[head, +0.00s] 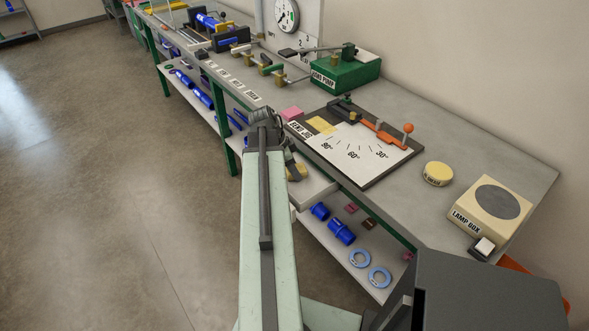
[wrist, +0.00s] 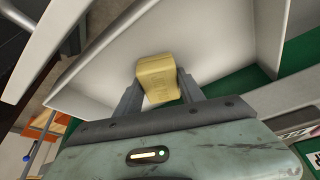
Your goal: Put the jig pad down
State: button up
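The jig pad appears to be the small yellow block (wrist: 157,78) in the wrist view. It sits between the two fingers of my gripper (wrist: 160,90), which touch its sides and are shut on it. My gripper is over a pale open drawer or tray (wrist: 105,62), whose inside looks empty around the block. I cannot tell whether the block touches its floor. In the head view my gripper (head: 296,168) is at the bench's front edge, beside the pale drawer (head: 316,188), partly hidden by my arm. The bend jig board (head: 345,160) lies on the bench just above.
A pink block (head: 291,114) and a yellow pad (head: 321,125) lie at the jig's left end. A green pump box (head: 345,75), a round yellow tin (head: 438,174) and a lamp box (head: 492,208) stand on the bench. Blue fittings (head: 341,231) lie on the lower shelf.

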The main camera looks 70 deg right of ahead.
jog(key=o, duration=0.4)
jog(key=shift+r, duration=0.1)
jog(key=shift+r+p, duration=0.3)
jog(key=shift+p, duration=0.1)
jog(key=p+v, duration=1)
jog(key=v, duration=0.1)
jog(key=shift+a+r+p, duration=0.1)
jog(key=shift+r+p, duration=0.2)
jog(key=shift+p, duration=0.05)
